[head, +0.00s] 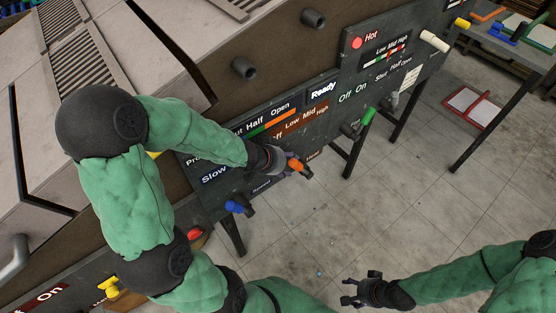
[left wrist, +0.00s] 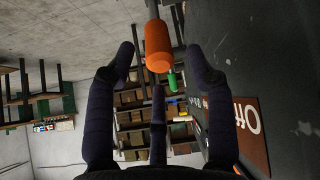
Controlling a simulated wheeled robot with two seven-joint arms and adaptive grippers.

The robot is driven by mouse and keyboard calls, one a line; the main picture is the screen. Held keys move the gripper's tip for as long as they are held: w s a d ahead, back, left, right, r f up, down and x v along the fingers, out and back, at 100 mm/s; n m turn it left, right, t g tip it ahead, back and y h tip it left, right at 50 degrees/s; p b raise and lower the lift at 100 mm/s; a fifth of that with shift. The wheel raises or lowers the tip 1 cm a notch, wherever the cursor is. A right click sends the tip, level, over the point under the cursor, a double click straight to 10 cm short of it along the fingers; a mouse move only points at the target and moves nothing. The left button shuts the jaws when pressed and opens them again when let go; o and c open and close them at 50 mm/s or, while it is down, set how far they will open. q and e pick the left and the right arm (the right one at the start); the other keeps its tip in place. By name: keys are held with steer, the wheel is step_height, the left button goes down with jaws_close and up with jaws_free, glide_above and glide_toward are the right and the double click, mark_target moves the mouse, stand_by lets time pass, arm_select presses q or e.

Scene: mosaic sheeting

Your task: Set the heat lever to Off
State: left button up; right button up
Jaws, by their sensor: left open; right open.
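The heat lever has an orange handle (head: 297,165) beside the "Heat" label, below a brown plate (head: 308,118) marked Off, Low, Mid and High. My arm hides part of that plate, and I cannot tell which mark the lever stands at. My left gripper (head: 285,162) is open at the orange handle. The brown plate with "Off" (left wrist: 250,125) is at the right there. My right gripper (head: 360,288) is open and empty, above the floor.
A blue lever (head: 236,207) is below left of my left gripper, and a green lever (head: 368,116) is to its right. A red knob (head: 194,233) and a yellow one (head: 108,287) are further left. The floor in front of the panel is mostly clear.

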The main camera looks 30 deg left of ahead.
arm_select(q)
steer(key=shift+v, duration=2.45)
steer(key=shift+r, duration=0.1)
